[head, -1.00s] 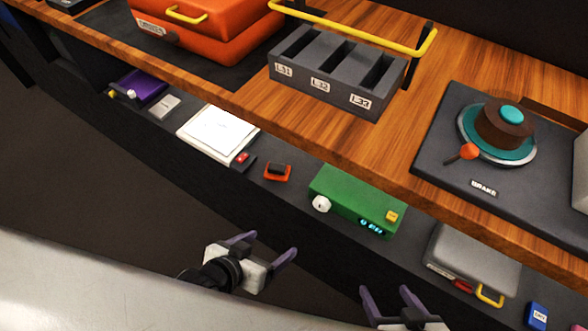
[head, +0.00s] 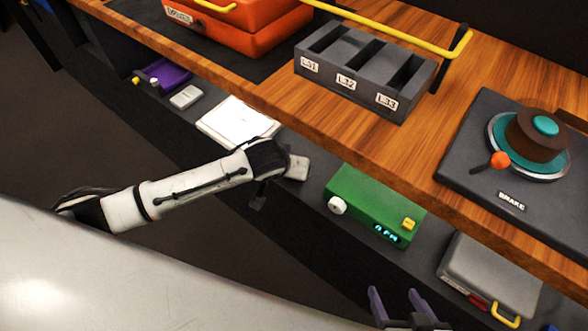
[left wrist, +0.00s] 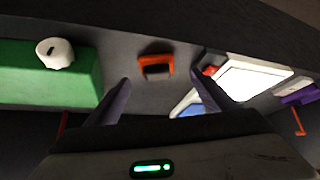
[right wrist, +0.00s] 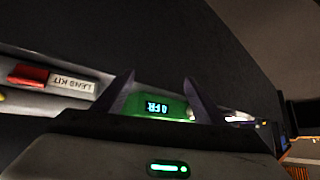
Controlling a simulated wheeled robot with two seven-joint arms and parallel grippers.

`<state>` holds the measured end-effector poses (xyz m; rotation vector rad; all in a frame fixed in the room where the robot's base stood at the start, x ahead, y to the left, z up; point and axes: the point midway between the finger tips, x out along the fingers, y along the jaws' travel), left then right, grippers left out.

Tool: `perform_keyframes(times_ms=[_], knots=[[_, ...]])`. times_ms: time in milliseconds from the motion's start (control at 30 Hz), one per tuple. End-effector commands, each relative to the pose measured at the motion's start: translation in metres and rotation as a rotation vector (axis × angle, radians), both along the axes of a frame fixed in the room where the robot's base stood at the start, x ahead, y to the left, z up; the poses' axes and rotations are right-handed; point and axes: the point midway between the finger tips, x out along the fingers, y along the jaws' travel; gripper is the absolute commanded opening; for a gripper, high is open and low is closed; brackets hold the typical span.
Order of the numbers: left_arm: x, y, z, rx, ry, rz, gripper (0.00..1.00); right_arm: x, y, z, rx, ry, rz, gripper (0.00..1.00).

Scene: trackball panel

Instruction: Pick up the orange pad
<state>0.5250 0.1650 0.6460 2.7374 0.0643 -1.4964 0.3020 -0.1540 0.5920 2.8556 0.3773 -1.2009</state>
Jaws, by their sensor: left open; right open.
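The orange pad (left wrist: 155,60), a small orange piece with a dark block on it, lies on the dark lower shelf in the left wrist view. My left gripper (left wrist: 155,95) is open and empty, with the pad ahead of it between the two fingers in that view. In the head view, my left gripper's white body (head: 297,167) covers the pad, and its fingers are hidden. My right gripper (head: 396,300) is open and empty at the bottom of the head view; in the right wrist view its fingers (right wrist: 160,90) stand apart before the green box.
The green box (head: 375,200) with a white knob stands right of my left gripper. A white pad (head: 238,121) lies to its left. The wooden shelf edge (head: 330,138) overhangs behind. A grey case (head: 490,270) stands at the right.

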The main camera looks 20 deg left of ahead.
Motion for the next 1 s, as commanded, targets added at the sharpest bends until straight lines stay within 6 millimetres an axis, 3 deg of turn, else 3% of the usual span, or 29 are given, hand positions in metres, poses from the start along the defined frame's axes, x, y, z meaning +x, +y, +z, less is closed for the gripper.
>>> perform_keyframes(times_ms=[433,767,1000], knots=[[0.030,-0.004,-0.043,0.000,0.000,-0.001,0.77,0.005,0.004,-0.005,0.007,-0.015,0.003,0.65],[0.034,-0.004,-0.048,-0.002,0.000,-0.002,0.77,0.003,0.004,-0.006,0.009,-0.012,0.002,0.65],[0.033,-0.004,-0.048,-0.001,0.000,-0.002,0.38,0.003,0.004,-0.006,0.009,-0.011,0.003,0.65]])
